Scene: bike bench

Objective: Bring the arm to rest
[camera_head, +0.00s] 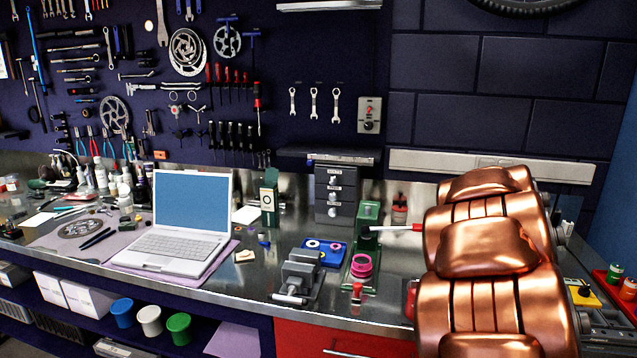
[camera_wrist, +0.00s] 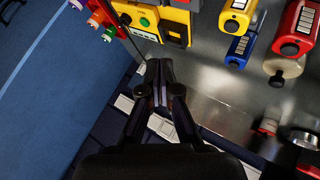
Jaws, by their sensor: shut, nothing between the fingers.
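My gripper (camera_wrist: 160,72) shows in the wrist view, with its two black fingers together and nothing between them. It is above the edge of the metal bench top (camera_wrist: 205,75), near a yellow box with a green button (camera_wrist: 148,20). In the head view my copper-coloured arm covers the right part of the bench, and the gripper is hidden there.
A laptop (camera_head: 185,220), a small vise (camera_head: 298,278) and a green fixture with a pink ring (camera_head: 362,266) stand on the bench. In the wrist view, a red box (camera_wrist: 297,28) and a yellow one (camera_wrist: 238,15) are at the upper right.

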